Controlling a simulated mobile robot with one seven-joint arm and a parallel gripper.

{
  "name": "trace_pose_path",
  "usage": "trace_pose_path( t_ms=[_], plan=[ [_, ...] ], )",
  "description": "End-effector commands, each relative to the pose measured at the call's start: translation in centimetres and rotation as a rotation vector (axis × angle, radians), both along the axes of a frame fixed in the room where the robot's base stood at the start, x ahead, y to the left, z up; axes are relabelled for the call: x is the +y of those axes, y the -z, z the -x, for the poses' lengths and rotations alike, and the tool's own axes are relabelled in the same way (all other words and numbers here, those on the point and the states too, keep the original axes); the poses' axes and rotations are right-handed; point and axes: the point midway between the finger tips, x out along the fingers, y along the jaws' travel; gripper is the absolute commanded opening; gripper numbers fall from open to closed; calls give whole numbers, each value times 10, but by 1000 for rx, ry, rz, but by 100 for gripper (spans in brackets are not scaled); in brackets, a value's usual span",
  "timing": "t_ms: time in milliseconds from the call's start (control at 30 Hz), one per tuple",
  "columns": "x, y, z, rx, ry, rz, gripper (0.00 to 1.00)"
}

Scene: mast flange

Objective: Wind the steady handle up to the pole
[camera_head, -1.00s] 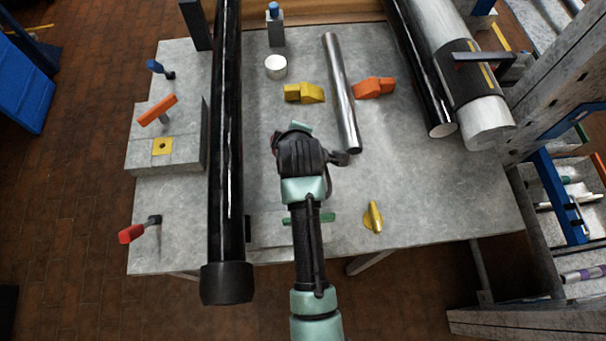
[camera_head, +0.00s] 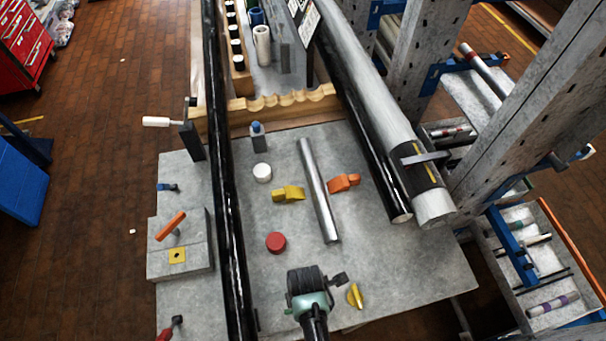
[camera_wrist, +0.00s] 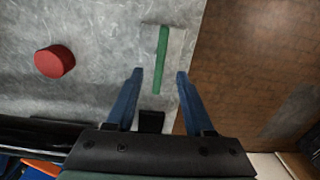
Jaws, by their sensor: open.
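A long black pole (camera_head: 230,200) runs lengthwise on the left side of the grey table. A white handle (camera_head: 156,122) sticks out left from a dark upright plate (camera_head: 193,132) beside the pole. I cannot tell which handle is the steady's. My gripper (camera_wrist: 160,72) is open and empty, its blue fingers above a green bar (camera_wrist: 162,60) near the table edge. In the head view my wrist covers the fingers, right of the pole and well away from both handles.
A red cylinder (camera_head: 276,242), a silver rod (camera_head: 319,190), yellow (camera_head: 288,194) and orange (camera_head: 344,182) blocks and a yellow knob (camera_head: 354,296) lie on the table. A scalloped wooden rest (camera_head: 285,103) crosses behind. Thick pipes (camera_head: 385,110) and racks stand right.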

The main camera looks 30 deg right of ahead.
Motion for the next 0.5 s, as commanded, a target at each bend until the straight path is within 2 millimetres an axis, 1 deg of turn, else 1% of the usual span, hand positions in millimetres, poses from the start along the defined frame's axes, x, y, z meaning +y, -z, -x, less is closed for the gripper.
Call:
trace_pose_path(
  t_ms=[500],
  plan=[
    [0, 50, -1, -2, 1, 0, 53]
  ],
)
